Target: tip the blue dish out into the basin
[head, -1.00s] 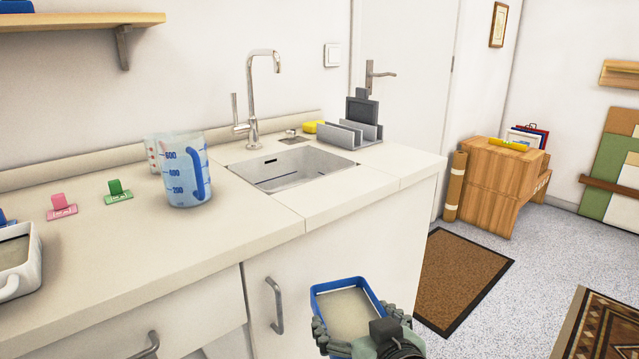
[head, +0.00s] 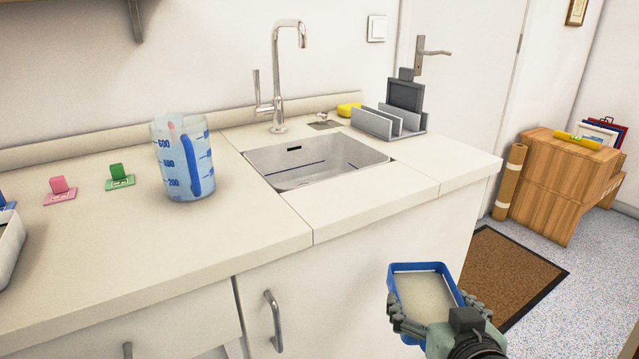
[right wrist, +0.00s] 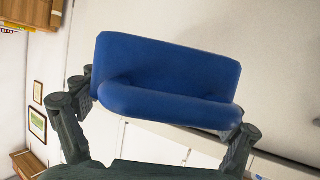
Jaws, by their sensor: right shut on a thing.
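The blue dish (head: 425,291) is a small rectangular tray with a blue rim and greyish-beige contents. My right gripper (head: 437,316) is shut on it and holds it roughly level in front of the cabinet, below the counter's front edge. In the right wrist view the dish's blue outside (right wrist: 168,82) fills the space between the fingers (right wrist: 155,125). The basin (head: 315,165) is a metal sink set into the counter, up and to the left of the dish. No contents show in it. My left gripper is not in view.
A tall tap (head: 278,75) stands behind the basin. A grey rack (head: 392,121) and a yellow sponge (head: 350,109) stand right and behind. A cabinet handle (head: 273,320) sticks out left of the dish.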

